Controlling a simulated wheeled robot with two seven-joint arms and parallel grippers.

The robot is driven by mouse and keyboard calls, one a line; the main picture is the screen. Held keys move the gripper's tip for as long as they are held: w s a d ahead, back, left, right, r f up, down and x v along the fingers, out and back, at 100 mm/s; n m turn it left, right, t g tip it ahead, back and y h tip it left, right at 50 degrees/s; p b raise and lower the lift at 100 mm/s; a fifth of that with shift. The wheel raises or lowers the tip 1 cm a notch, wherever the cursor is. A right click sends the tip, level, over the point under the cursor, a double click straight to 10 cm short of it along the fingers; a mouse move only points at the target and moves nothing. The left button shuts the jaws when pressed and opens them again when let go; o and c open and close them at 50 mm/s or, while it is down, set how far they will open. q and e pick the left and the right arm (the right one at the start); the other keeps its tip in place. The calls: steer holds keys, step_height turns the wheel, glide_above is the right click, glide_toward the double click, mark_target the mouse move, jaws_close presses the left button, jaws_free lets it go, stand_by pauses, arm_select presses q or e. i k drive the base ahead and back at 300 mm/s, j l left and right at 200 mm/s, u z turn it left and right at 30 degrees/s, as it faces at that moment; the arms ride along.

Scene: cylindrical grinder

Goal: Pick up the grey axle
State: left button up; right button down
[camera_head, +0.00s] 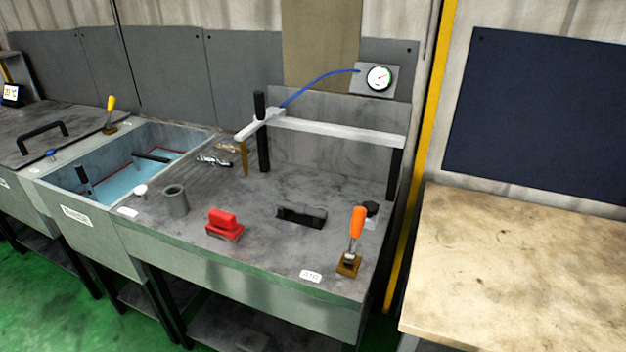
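No piece is clearly an axle. A grey upright hollow cylinder (175,202) stands at the front left of the grey worktop. Small shiny metal parts (215,160) lie behind it, near the ribbed area beside the basin; their exact shape is too small to tell. A dark block (302,214) with a hollowed top lies in the middle of the worktop. Neither of my grippers is in view.
A red block (224,224), an orange-handled lever (356,230) and a white crossbar frame (335,131) stand on the worktop (255,270). A blue-bottomed basin (140,172) is at left. A bare wooden table (520,270) stands at right, across a gap with a yellow post.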

mark_target(299, 209)
steer(key=u, duration=3.4)
steer(key=z, duration=3.2)
steer(key=i+l+z, duration=0.2)
steer(key=l, duration=0.2)
steer(key=i+l+z, duration=0.2)
steer(key=l, duration=0.2)
steer(key=i+l+z, duration=0.1)
steer(key=l+z, duration=0.15)
steer(key=l, duration=0.15)
